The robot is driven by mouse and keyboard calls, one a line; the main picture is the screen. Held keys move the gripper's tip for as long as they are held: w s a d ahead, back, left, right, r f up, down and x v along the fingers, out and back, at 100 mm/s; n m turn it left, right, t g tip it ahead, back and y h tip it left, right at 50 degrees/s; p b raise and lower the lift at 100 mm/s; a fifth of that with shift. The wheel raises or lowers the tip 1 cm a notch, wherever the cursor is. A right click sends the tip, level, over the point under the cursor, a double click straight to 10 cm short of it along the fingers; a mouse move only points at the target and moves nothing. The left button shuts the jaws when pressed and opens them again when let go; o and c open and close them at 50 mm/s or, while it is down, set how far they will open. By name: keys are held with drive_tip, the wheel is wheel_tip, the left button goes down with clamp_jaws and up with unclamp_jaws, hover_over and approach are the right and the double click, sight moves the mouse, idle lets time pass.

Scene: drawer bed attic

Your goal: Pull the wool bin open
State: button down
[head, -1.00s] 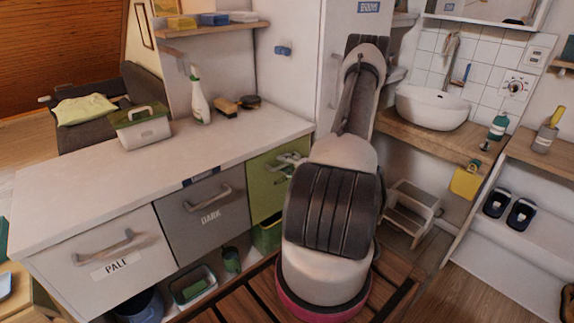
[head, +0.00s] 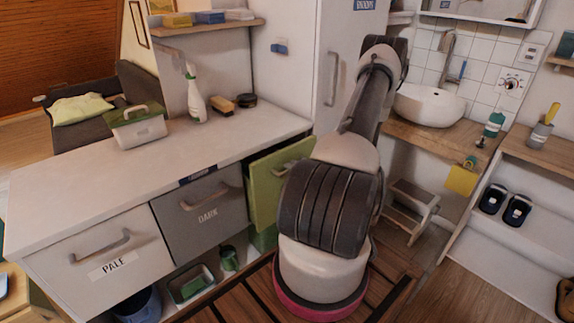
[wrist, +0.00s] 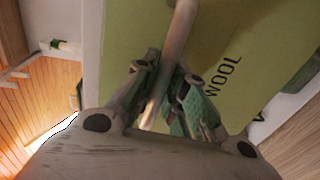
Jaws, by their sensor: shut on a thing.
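The wool bin has a green front (head: 267,190) under the counter, right of the grey bin. Its front appears to stand out somewhat from the counter's face. The wrist view shows the green front (wrist: 225,50) close up, with the word WOOL on it. A pale bar handle (wrist: 180,30) runs across that view. My gripper (wrist: 166,80) is shut on this handle, with its fingers on both sides of the bar. In the head view my arm hides the gripper and the right part of the bin; part of the handle (head: 284,168) shows.
The grey DARK bin (head: 205,222) and the white PALE bin (head: 85,280) are in the same counter (head: 95,185). A step stool (head: 410,212) stands right of my arm. Floor shows at the lower right. A spray bottle (head: 194,100) stands on the counter.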

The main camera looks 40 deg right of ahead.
drive_tip(key=f+v, duration=0.2)
drive_tip(key=v, duration=0.9)
drive_tip(key=s+f+v, duration=0.1)
drive_tip(key=f+v, duration=0.1)
drive_tip(key=v, duration=0.8)
drive_tip(key=shift+s+f, duration=0.2)
drive_tip(key=shift+s, duration=0.15)
drive_tip(key=c, duration=1.5)
unclamp_jaws()
drive_tip(key=shift+o, duration=0.2)
drive_tip(key=shift+s, duration=0.1)
drive_tip(key=v, duration=1.1)
drive_tip(key=shift+s, duration=0.4)
